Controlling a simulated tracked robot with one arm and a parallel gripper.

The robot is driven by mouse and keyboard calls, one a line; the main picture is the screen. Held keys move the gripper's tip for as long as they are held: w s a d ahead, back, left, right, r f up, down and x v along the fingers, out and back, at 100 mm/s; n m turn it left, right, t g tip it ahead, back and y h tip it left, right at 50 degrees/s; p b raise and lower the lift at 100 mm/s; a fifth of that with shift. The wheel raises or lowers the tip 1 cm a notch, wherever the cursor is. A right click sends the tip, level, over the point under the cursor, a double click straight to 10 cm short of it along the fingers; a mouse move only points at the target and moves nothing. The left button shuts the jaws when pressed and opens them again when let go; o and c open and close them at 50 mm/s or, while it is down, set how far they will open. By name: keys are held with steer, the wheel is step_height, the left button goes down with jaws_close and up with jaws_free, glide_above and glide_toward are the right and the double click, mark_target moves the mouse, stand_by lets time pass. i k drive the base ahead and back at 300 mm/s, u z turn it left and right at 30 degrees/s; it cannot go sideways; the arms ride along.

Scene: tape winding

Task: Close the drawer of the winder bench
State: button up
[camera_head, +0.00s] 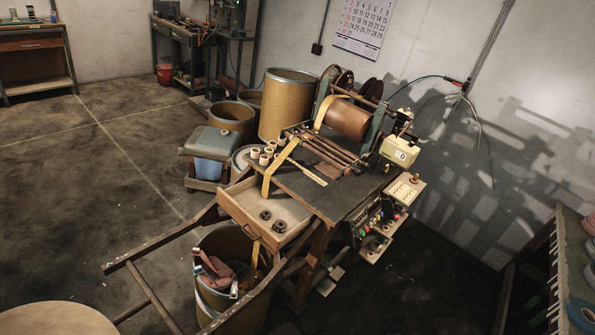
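The winder bench (335,190) stands in the middle, with a dark top and the winding machine (345,118) at its back. Its drawer (292,207) is open and sticks out toward the lower left. The drawer is a shallow light wooden tray, and two small dark rings (279,226) lie in it. Its front panel (240,218) faces the lower left, above a barrel. A yellow tape strip (277,168) hangs down from the bench top at the drawer's back left. My gripper is not in view.
A barrel (252,310) with rags and tools stands below the drawer front. Brown rails of a frame (150,292) reach out left of the drawer and along its near side. A round tan top (50,320) is at the lower left. The floor (90,210) is clear at left.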

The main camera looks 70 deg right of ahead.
mark_target(244, 201)
steer(key=z, duration=1.3)
steer(key=i, duration=1.05)
steer(key=z, duration=0.05)
steer(key=k, duration=0.95)
steer(key=u, duration=0.45)
steer(key=i, duration=1)
steer(key=z, duration=0.05)
